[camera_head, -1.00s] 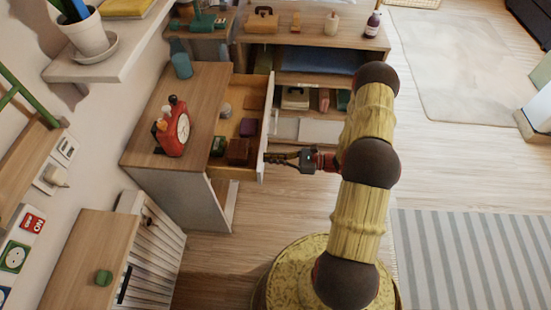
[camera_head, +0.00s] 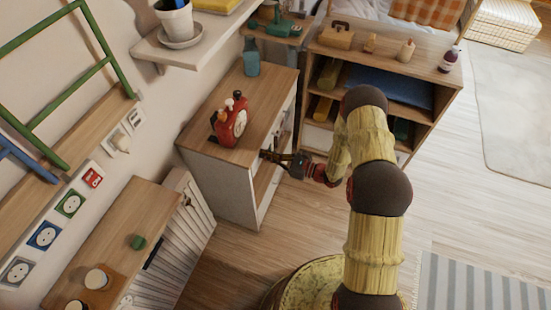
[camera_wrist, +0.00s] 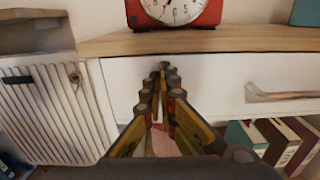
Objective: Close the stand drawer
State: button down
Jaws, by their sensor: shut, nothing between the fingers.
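The stand (camera_head: 218,175) has a wooden top and white sides. Its white drawer front (camera_wrist: 220,88), with a metal handle (camera_wrist: 283,93), sits directly under the top edge in the wrist view, with no drawer interior showing. In the head view the drawer front (camera_head: 287,112) is seen edge-on, close to the stand's body. My gripper (camera_head: 264,155) is shut and empty at the stand's front. In the wrist view its fingertips (camera_wrist: 165,68) meet in front of the drawer front, left of the handle; I cannot tell whether they touch it.
A red alarm clock (camera_head: 231,121) and a blue vase (camera_head: 251,58) stand on the top. A shelf unit (camera_head: 425,95) is behind to the right. A slatted cabinet (camera_head: 182,235) stands at the left. Below the drawer are several books (camera_wrist: 275,137).

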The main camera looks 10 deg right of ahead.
jog(key=shift+w+a, duration=0.15)
jog(key=shift+a, duration=0.1)
jog(key=shift+r, duration=0.1)
jog(key=shift+d, duration=0.1)
jog(key=p+v, duration=0.2)
jog(key=v, duration=1.2)
jog(key=shift+f, duration=0.25)
